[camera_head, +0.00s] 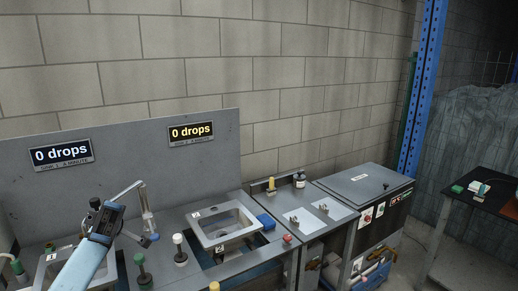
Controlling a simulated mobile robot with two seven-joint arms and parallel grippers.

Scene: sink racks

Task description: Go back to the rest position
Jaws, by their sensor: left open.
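My left arm comes in from the bottom left, with a light blue link and a dark end. My left gripper (106,218) is open above the left part of the sink bench (175,222). It is small and partly turned away, and I see nothing held in it. A grey metal tap-like arm (146,208) shows just to its right. My right gripper is not in view.
A metal sink tray (226,226) with number labels sits in the bench. Bottle-like items with a green (144,271) and a white top (180,248) stand near it. A grey cabinet (363,186) stands right, and a dark table (488,190) at the far right. Floor shows between them.

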